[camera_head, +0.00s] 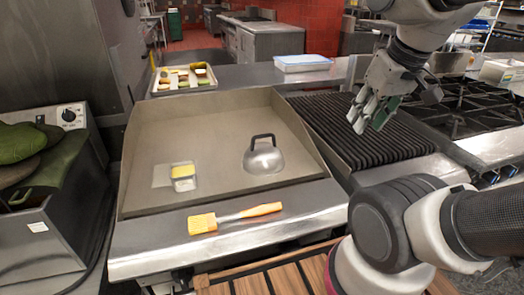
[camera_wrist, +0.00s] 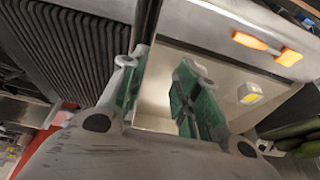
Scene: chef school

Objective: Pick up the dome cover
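The dome cover (camera_head: 263,158) is a small shiny metal dome with a black loop handle on top. It sits upright on the right part of the flat griddle (camera_head: 215,130) in the head view. My gripper (camera_head: 370,112) is above the ribbed grill, to the right of the dome and higher than it, apart from it. In the wrist view my gripper (camera_wrist: 160,75) shows two green-padded fingers spread apart, with nothing held between them. I cannot make out the dome in the wrist view; the fingers hide part of the griddle.
A butter-like yellow block (camera_head: 183,172) rests on the griddle left of the dome. An orange brush (camera_head: 235,217) lies on the front ledge. Raised griddle walls (camera_head: 312,130) stand between my gripper and the dome. A ribbed grill (camera_head: 345,130) and stove burners (camera_head: 465,105) are at right.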

